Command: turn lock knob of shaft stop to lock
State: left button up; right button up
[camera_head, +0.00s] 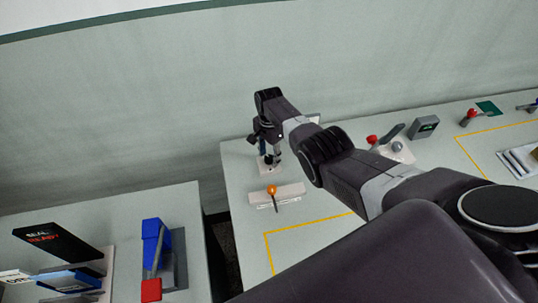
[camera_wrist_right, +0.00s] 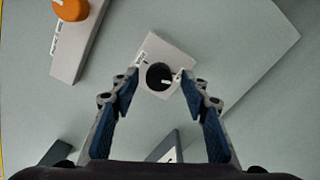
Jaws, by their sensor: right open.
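The lock knob (camera_wrist_right: 157,77) is a round black knob with a white pointer mark, on a pale block (camera_wrist_right: 165,52) with small labels on both sides. In the wrist view the pointer points to the right. My right gripper (camera_wrist_right: 160,84) is open, with one blue-padded finger on each side of the knob; I cannot tell whether they touch it. In the head view the right gripper (camera_head: 266,146) is over the pale base (camera_head: 263,170) at the table's left part, and the knob is hidden there. My left gripper is not in view.
A white bar with an orange knob (camera_head: 271,190) stands close in front; it also shows in the wrist view (camera_wrist_right: 70,9). A red-knobbed device (camera_head: 372,139) and a grey box (camera_head: 424,127) are to the right. A gap separates the left table (camera_head: 120,212).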

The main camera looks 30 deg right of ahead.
aim_at(269, 157)
notch_tip(269, 157, up, 12)
dwell(0.8)
dwell(0.4)
